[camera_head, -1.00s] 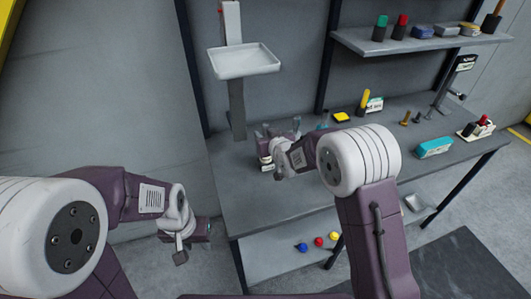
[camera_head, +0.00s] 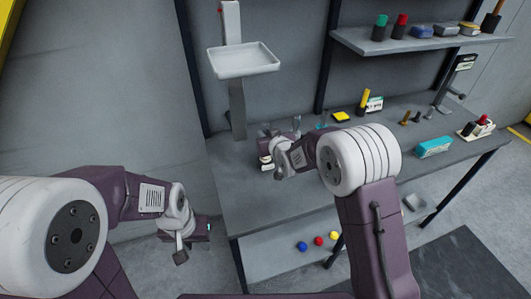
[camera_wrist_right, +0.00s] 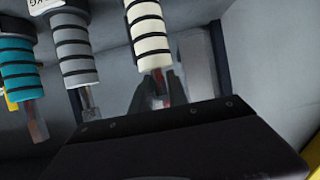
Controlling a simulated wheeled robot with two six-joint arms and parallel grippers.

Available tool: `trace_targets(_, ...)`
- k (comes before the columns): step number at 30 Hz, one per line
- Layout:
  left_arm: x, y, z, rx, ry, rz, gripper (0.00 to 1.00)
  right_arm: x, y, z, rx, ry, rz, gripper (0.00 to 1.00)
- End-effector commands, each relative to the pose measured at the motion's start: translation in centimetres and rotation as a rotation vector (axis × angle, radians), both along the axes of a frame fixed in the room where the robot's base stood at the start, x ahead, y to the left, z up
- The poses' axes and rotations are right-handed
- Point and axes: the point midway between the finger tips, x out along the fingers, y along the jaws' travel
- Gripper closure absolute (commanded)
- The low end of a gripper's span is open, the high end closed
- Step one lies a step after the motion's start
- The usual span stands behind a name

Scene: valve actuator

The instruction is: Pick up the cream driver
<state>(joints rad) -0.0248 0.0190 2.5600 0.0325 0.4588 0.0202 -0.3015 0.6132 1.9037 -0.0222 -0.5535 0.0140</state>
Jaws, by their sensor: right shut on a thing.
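The cream driver (camera_wrist_right: 148,28), with black rings on its handle, fills the top centre of the right wrist view. My right gripper (camera_wrist_right: 160,88) is shut on its shaft, just below the handle. A grey driver (camera_wrist_right: 76,48) and a teal driver (camera_wrist_right: 18,68) are to its left in that view. In the head view my right gripper (camera_head: 271,158) is over the left end of the workbench, and my arm hides part of that spot. My left gripper (camera_head: 205,229) hangs left of the bench, and its jaws are too small to read.
The grey workbench (camera_head: 235,190) has a clear front left area. A white tray (camera_head: 243,60) on a post stands behind it. A shelf (camera_head: 415,43) holds more items above. Balls lie below.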

Motion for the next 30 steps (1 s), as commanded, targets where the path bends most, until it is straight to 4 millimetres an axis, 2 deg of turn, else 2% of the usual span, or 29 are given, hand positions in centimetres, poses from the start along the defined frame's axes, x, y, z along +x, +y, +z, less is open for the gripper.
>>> trace_targets(17, 0.0, 0.0, 0.0, 0.000, 0.000, 0.000, 0.64, 0.0, 0.0, 0.0, 0.000, 0.000, 0.000, 1.00)
trace_targets(18, 0.0, 0.0, 0.0, 0.000, 0.000, 0.000, 0.64, 0.2, 0.1, 0.5, 0.004, -0.011, 0.000, 1.00)
trace_targets(23, 0.0, 0.0, 0.0, 0.000, 0.000, 0.000, 0.64, 0.2, 0.1, 0.5, 0.003, -0.010, 0.000, 1.00)
trace_targets(26, 0.0, 0.0, 0.1, 0.000, 0.000, 0.000, 0.64, 0.2, 0.1, 1.3, 0.004, -0.013, 0.000, 1.00)
trace_targets(30, 0.0, 0.0, 0.1, 0.000, 0.000, 0.000, 0.64, 0.2, 0.1, 4.1, 0.005, -0.018, 0.000, 1.00)
